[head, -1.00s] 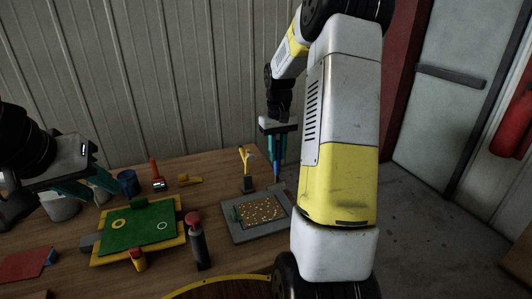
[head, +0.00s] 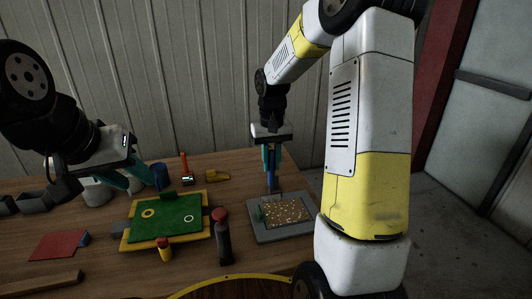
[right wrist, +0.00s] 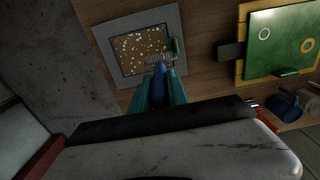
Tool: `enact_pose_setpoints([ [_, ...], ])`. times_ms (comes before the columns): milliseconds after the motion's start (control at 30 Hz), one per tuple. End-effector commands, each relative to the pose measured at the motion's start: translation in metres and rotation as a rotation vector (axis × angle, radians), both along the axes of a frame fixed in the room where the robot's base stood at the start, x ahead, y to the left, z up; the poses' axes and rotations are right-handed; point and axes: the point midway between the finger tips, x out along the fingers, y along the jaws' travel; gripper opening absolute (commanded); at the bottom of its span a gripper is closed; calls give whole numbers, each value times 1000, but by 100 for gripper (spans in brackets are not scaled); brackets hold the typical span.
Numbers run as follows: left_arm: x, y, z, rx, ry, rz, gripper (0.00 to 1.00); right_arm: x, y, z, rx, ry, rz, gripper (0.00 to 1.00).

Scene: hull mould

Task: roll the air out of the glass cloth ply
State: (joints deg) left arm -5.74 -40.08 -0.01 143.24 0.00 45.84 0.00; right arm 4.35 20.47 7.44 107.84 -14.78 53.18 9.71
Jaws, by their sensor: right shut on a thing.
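The ply appears to be the speckled amber sheet (head: 285,210) inside a grey square frame (head: 262,234), with pale spots across it. My right gripper (head: 270,170) hangs over the back of the frame. In the right wrist view its teal fingers (right wrist: 160,90) are shut on a blue-handled roller (right wrist: 159,72); a ribbed metal part shows at its end, by the sheet's edge. Whether it touches the sheet I cannot tell. A small green piece (right wrist: 173,46) stands at the frame's side. My left gripper (head: 126,181) is open, above the table at the left, apparently empty.
A green sheet (head: 172,222) lies on a yellow-edged board left of the frame. A blue cup (head: 161,176), red-handled tool (head: 184,168) and yellow tool (head: 217,176) stand behind. A red pad (head: 58,246) lies left.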

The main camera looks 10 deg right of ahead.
Motion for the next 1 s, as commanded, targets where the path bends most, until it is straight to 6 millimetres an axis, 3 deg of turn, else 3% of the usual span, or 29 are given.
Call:
enact_pose_setpoints([
  [367, 0, 0, 0, 0, 0, 0, 36, -56, -2, 0, 0, -1, 1, 0],
  [600, 0, 0, 0, 0, 0, 0, 36, -53, -2, -22, 1, 1, 1, 0],
  [1000, 0, 0, 0, 0, 0, 0, 36, -53, -2, -25, 1, 0, 1, 0],
])
